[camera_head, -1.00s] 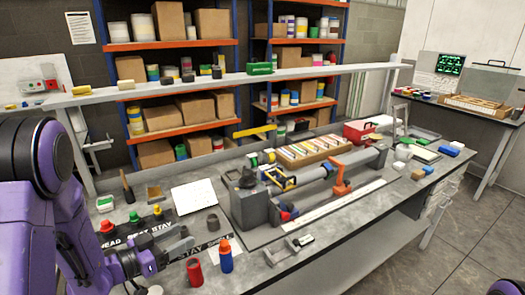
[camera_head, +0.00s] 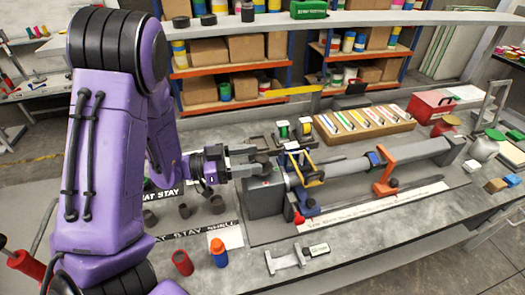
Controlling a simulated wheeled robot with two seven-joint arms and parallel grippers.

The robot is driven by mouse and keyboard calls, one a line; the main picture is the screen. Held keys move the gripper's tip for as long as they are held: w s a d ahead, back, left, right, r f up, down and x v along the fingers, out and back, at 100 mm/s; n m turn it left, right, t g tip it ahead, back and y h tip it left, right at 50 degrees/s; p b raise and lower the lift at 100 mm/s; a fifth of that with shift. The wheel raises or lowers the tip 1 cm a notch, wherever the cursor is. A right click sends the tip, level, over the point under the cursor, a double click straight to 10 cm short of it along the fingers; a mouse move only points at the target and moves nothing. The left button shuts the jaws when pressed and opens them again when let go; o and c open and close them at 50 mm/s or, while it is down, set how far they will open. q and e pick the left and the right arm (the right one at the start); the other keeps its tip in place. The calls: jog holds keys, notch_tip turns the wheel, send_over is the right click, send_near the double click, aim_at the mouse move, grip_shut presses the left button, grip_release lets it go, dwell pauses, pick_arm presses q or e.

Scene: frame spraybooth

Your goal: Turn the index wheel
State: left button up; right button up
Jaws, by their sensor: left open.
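The grey lathe-like fixture (camera_head: 350,172) lies along the bench, with a block-shaped headstock (camera_head: 264,199) at its left end. A dark, round, knob-like part, which looks like the index wheel (camera_head: 262,158), sits at the top of the headstock. My left gripper (camera_head: 257,162) comes in from the left at the height of this part. Its fingers are apart and reach to either side of the dark part. I cannot tell whether they touch it. The fingers partly hide the wheel and the headstock top. My right gripper is not in view.
An orange clamp (camera_head: 385,172) stands on the fixture. A wooden tray (camera_head: 362,130) lies behind it.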

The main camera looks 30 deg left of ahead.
aim_at(262, 158)
pick_arm(q)
jog(key=x, duration=0.3)
jog(key=shift+w+d+f+p, duration=0.1)
jog(key=shift+w+p, duration=0.25)
jog(key=shift+w, duration=0.05)
jog(key=shift+s, duration=0.2)
jog(key=shift+c, duration=0.2)
jog(key=c, duration=0.9)
jog(key=shift+y, duration=0.3)
